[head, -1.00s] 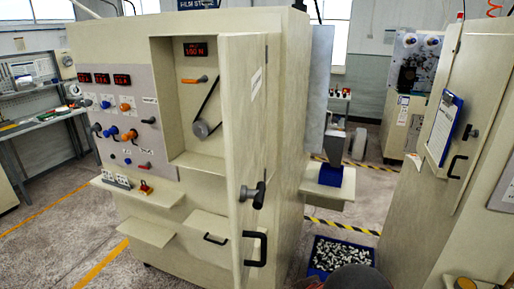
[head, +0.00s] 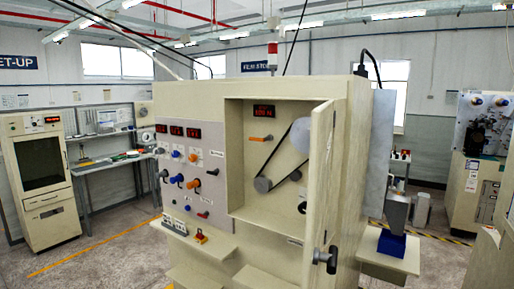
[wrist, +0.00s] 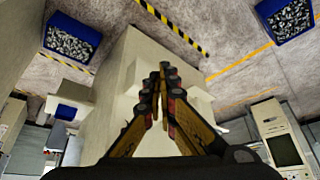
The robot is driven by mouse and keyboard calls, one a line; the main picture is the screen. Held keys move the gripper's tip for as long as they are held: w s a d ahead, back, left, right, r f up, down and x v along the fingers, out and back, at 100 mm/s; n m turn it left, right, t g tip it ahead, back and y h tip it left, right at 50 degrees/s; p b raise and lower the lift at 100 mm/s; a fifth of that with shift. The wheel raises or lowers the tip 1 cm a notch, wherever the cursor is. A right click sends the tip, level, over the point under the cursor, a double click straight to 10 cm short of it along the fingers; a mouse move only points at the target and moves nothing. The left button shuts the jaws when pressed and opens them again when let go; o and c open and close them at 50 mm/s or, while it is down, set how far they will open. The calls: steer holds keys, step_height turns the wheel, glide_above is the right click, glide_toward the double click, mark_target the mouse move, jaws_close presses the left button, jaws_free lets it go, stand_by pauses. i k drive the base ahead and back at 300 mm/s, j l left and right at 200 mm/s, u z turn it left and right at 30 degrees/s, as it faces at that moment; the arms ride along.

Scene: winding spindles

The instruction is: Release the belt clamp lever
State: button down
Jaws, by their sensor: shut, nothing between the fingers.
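The orange-handled lever (head: 262,139) sits on the back wall of the open recess in the beige machine (head: 200,105), below a small red readout (head: 264,111). It lies roughly level. I take it as the belt clamp lever; its label is too small to read. A black belt (head: 283,152) runs from a small grey pulley (head: 263,184) up towards a large pale wheel (head: 301,135), partly hidden by the open door (head: 322,180). My gripper (wrist: 167,72) is shut and empty in the wrist view, away from the lever. The head view does not show it.
The door stands open at the recess's right side, its black handle (head: 325,258) facing out. A panel with knobs (head: 190,158) is left of the recess. A shelf (head: 193,238) juts out below. Blue bins of parts (wrist: 72,38) stand on the floor.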

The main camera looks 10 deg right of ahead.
mark_target(257, 140)
steer(key=i+j+z, duration=0.1)
steer(key=j, duration=0.2)
steer(key=i+j+z, duration=0.1)
steer(key=j, duration=0.25)
steer(key=i+j, duration=0.1)
steer(key=j, duration=0.25)
steer(key=i+j+z, duration=0.2)
steer(key=i, duration=0.2)
